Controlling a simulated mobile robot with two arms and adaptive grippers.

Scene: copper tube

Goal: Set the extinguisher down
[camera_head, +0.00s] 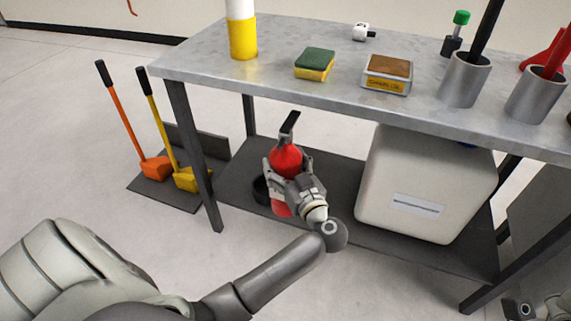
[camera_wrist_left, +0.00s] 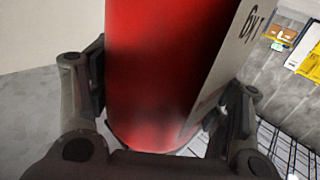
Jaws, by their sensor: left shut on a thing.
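The red extinguisher (camera_head: 286,160) with a black top lever is at the left part of the table's dark lower shelf (camera_head: 235,172), roughly upright with a slight tilt. My left gripper (camera_head: 288,168) is shut around its body, one finger on each side. In the left wrist view the red cylinder (camera_wrist_left: 150,65) with a pale label fills the space between the fingers (camera_wrist_left: 168,98). The gripper hides much of the body, and I cannot tell whether its base touches the shelf.
A white box (camera_head: 425,180) fills the shelf's right part. A table leg (camera_head: 192,150) stands left of the extinguisher. A sponge (camera_head: 315,64), a tin (camera_head: 387,73) and metal cups (camera_head: 464,80) are on the tabletop above.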

